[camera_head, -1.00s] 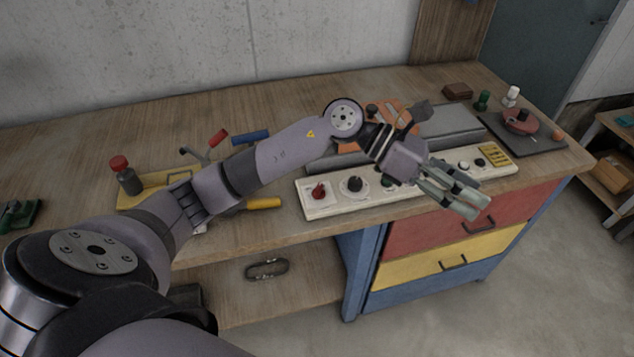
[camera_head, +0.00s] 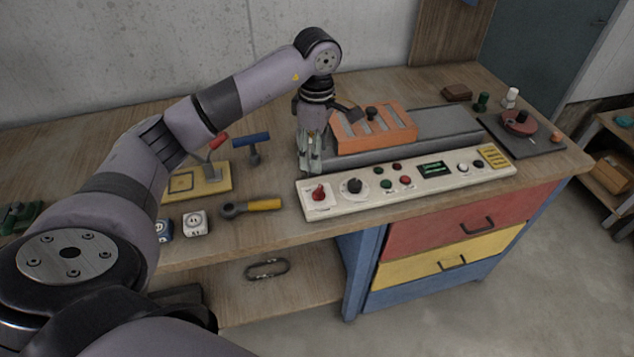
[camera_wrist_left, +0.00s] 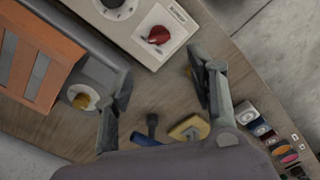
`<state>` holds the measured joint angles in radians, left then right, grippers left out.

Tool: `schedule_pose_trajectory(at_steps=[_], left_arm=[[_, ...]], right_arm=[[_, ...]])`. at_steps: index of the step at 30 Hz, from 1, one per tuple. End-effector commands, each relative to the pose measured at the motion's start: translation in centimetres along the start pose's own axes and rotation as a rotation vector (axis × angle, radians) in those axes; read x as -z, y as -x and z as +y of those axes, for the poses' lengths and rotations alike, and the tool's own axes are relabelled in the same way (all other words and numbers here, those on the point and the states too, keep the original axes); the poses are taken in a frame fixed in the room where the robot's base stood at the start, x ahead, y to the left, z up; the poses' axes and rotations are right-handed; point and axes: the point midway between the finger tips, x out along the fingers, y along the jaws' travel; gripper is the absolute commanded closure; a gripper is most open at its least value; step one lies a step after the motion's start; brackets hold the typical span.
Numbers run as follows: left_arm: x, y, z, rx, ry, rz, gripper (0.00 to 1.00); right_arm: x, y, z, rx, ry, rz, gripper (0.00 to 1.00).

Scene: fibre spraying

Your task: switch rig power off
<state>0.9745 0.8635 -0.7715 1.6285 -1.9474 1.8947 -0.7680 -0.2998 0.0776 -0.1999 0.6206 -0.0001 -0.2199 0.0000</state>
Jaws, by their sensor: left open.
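A pale control panel (camera_head: 340,206) lies along the front of the workbench. A red rotary switch (camera_head: 318,192) sits on a white plate at its left end. In the left wrist view the red switch (camera_wrist_left: 158,35) shows beyond the fingertips, near the top middle. My left gripper (camera_head: 310,168) points down just behind the panel's left end, above and behind the switch and apart from it. In the wrist view its two fingers (camera_wrist_left: 161,65) are spread with nothing between them. Part of the switch plate's lettering shows but is too small to read. My right gripper is not seen.
A black dial (camera_head: 354,186), small buttons and a green display (camera_head: 434,170) share the panel. An orange block (camera_head: 378,135) on a grey rig stands behind it. A yellow-handled tool (camera_head: 262,204), white socket box (camera_head: 194,223) and yellow plate (camera_head: 211,187) lie to the left.

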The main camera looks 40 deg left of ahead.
Motion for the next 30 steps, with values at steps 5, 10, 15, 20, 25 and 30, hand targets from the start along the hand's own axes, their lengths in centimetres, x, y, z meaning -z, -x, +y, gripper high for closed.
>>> schedule_pose_trajectory(at_steps=[5, 10, 15, 20, 25, 30], left_arm=[[0.0, -3.9, -0.1, 0.006, 0.001, 0.0, 0.48], [-0.1, -7.4, -0.1, 0.005, 0.0, -0.002, 0.48], [-0.1, -10.0, 0.0, 0.002, 0.001, -0.003, 0.48], [-0.1, -11.2, 0.0, 0.0, 0.0, -0.003, 0.48], [-0.1, -11.6, 0.0, -0.001, 0.0, -0.002, 0.48], [-0.1, -11.5, 0.0, 0.0, 0.0, -0.002, 0.5]], right_arm=[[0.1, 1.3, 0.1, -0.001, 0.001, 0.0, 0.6], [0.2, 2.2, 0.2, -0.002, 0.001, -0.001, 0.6], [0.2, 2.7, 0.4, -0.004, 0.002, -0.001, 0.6], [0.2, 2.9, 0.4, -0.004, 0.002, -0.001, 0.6], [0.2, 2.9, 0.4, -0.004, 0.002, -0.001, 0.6], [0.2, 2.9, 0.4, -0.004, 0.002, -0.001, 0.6]])
